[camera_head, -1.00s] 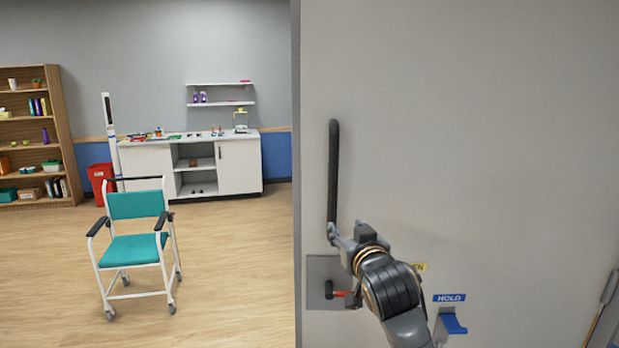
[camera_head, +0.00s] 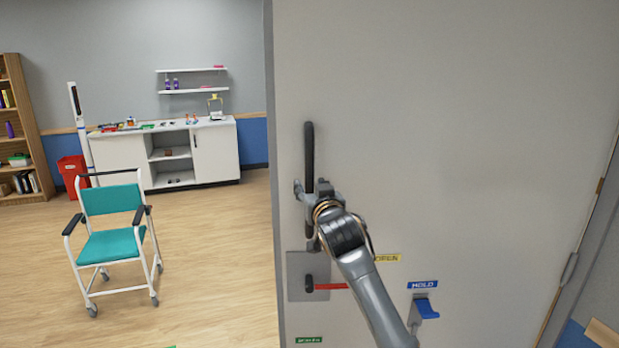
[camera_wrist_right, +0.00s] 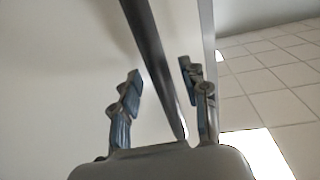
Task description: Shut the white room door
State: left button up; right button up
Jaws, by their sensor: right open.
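The white room door (camera_head: 450,130) stands open and fills the right half of the head view. A long dark vertical pull handle (camera_head: 309,150) is on it near its left edge; it also shows in the right wrist view (camera_wrist_right: 150,50). My right gripper (camera_head: 311,188) is at the lower half of this handle. In the right wrist view my right gripper (camera_wrist_right: 160,85) is open, with one finger on each side of the bar and gaps visible. Below it, a plate (camera_head: 295,262) carries a small dark knob with a red lever (camera_head: 328,286). My left gripper is not in view.
A blue hold lever (camera_head: 426,309) sits low on the door, under a HOLD label. A teal wheeled chair (camera_head: 112,246) stands on open wood floor at the left. A white counter (camera_head: 215,152) and a bookshelf (camera_head: 18,130) are along the back.

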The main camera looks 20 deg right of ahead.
jog(key=shift+w, duration=0.9)
grip_shut()
jog(key=shift+f, duration=0.1)
